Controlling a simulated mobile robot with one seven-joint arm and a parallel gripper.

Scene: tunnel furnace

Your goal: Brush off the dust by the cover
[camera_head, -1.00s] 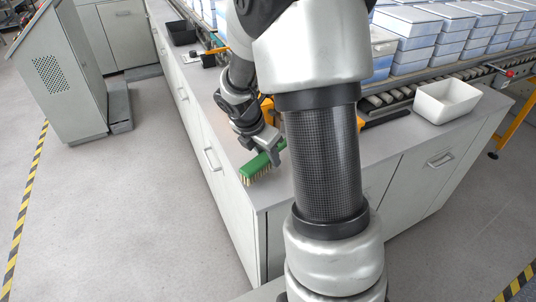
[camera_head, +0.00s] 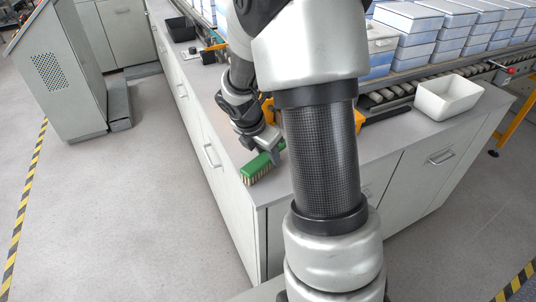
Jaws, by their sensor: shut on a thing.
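A green brush (camera_head: 256,168) with pale bristles is at the left front corner of the grey counter. Its bristles face down, at or just above the counter top; I cannot tell if they touch. My gripper (camera_head: 268,147) is shut on the brush, and its fingers are partly hidden behind my arm. I cannot make out the cover or any dust; my arm hides part of the counter behind it.
A white open bin (camera_head: 447,97) stands on the counter at the right. Blue and white boxes (camera_head: 412,38) are stacked behind a roller conveyor (camera_head: 385,95). A black tray (camera_head: 181,28) sits at the far left of the counter. A grey console (camera_head: 60,75) stands on the floor.

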